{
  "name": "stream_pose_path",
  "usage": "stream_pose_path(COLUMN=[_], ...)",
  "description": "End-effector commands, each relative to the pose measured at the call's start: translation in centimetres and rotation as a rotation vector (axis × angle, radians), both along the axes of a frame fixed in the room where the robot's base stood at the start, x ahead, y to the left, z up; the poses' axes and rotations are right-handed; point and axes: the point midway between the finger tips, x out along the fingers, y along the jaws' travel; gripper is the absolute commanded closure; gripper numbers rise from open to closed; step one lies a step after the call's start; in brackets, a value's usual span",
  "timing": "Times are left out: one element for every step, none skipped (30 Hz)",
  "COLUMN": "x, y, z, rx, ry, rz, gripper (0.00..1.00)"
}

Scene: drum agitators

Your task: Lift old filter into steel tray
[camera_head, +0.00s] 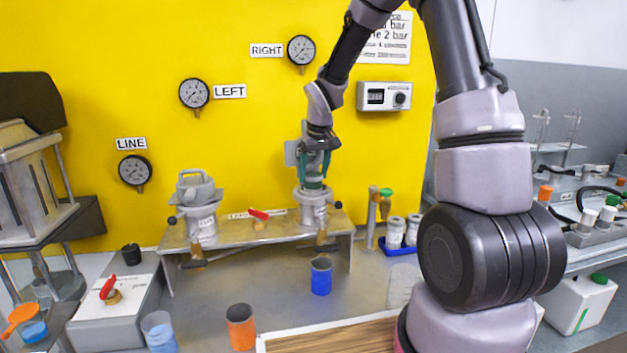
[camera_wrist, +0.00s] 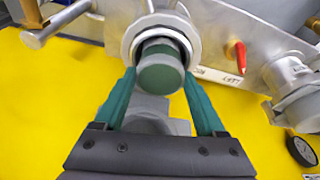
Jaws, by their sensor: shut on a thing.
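The old filter (camera_wrist: 162,78) is a dull green-grey cylinder, seen end-on in the wrist view. It stands in the round mouth of the right housing (camera_wrist: 190,30), with the pale ring around it. The same housing (camera_head: 314,208) shows in the head view on the metal bench. My gripper (camera_head: 313,178) is above this housing, its teal fingers shut on the filter's upper part, one on each side. The filter's lower part is hidden in the housing. I cannot make out a steel tray for certain; a pale grey piece (camera_head: 402,284) beside my arm is partly hidden.
The left housing (camera_head: 197,215) has a grey handled top. Red-handled valve (camera_head: 259,216) sits between the housings. Blue cup (camera_head: 321,277), orange cup (camera_head: 241,326) and a blue tray (camera_head: 386,250) with white cylinders stand nearby. A yellow wall with gauges rises close behind. The grey counter between has free room.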

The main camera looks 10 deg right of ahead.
Motion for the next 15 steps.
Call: stream_pose_path(x=[0.1, 0.1, 0.1, 0.1, 0.1, 0.1, 0.1, 0.1, 0.1, 0.1, 0.1, 0.1, 0.1, 0.1, 0.1], y=[0.0, 0.0, 0.0, 0.0, 0.0, 0.0, 0.0, 0.0, 0.0, 0.0, 0.0, 0.0, 0.0, 0.0, 0.0], z=[0.9, 1.4, 2.1, 2.6, 3.2, 4.0, 4.6, 5.3, 6.1, 6.7, 7.3, 8.1, 8.7, 9.3, 10.2], rx=[0.001, 0.001, 0.000, 0.000, 0.001, 0.000, 0.000, 0.001, 0.000, 0.001, 0.001, 0.001, 0.000, 0.001, 0.000], ry=[-0.005, -0.006, -0.005, -0.006, -0.006, -0.006, -0.006, -0.006, -0.006, -0.005, -0.006, -0.007, -0.005, -0.006, -0.006], rz=[-0.002, -0.002, -0.001, -0.001, -0.002, -0.001, -0.001, -0.002, -0.001, -0.002, -0.002, -0.001, -0.001, -0.002, -0.001], gripper=[1.00, 1.00, 1.00, 1.00, 1.00, 1.00, 1.00, 1.00, 1.00, 1.00, 1.00, 1.00, 1.00, 1.00, 1.00])
